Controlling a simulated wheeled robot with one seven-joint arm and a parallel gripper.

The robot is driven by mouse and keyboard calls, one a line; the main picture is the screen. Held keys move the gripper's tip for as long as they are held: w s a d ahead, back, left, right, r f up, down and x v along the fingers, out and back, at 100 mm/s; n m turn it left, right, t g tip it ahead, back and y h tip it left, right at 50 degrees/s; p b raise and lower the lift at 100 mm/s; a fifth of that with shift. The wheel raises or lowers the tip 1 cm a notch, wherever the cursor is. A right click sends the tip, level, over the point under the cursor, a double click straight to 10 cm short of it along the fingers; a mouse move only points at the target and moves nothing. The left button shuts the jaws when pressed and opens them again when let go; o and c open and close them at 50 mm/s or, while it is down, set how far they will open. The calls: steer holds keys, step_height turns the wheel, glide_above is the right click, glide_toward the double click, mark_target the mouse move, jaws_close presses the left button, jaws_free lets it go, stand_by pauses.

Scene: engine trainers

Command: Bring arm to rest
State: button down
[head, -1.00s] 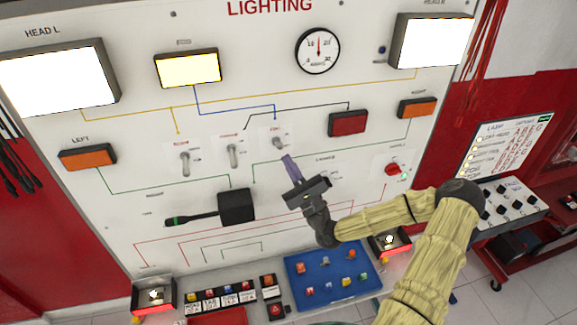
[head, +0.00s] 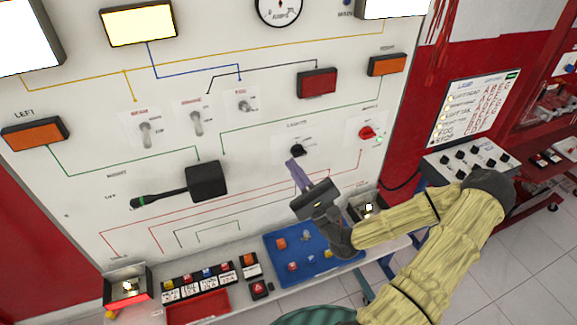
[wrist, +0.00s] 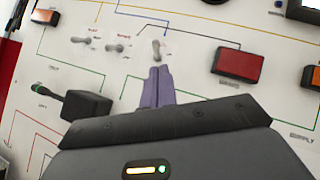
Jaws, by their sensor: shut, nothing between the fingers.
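My gripper (head: 294,165) is in front of the white lighting board (head: 85,95), with its purple fingers pointing up toward it. The fingers are together and hold nothing; they also show closed in the wrist view (wrist: 158,84). In the head view the fingertips appear just below a black rotary knob (head: 297,150); I cannot tell whether they touch the board. In the wrist view a toggle switch (wrist: 157,50) appears just beyond the tips. My arm, in a yellowish cover, reaches in from the lower right, bent at the elbow.
A black stalk switch box (head: 207,181) sticks out from the board left of my gripper. A blue tray (head: 275,262) with small parts stands on the bench below it. A grey control box (head: 470,155) stands at the right, near my elbow. Open floor shows at the lower right.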

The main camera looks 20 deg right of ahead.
stand_by(0.4)
steer(key=w+a+f+n+g+h, duration=0.1)
steer(key=a+f+n+g, duration=0.4)
steer(key=f+n+g, duration=0.25)
steer(key=w+a+f+n+g+h, duration=0.15)
steer(key=a+f+n+g, duration=0.25)
steer(key=f+n+g, duration=0.4)
steer(key=s+d+r+n+g+h, duration=0.1)
steer(key=s+r+n+g+h, duration=0.4)
steer(key=s, duration=0.7)
step_height(320, 180, up, 4)
steer(key=n+h, duration=0.2)
steer(key=n, duration=0.2)
steer(key=shift+s+d+f, duration=0.15)
steer(key=shift+d, duration=0.15)
steer(key=shift+h, duration=0.25)
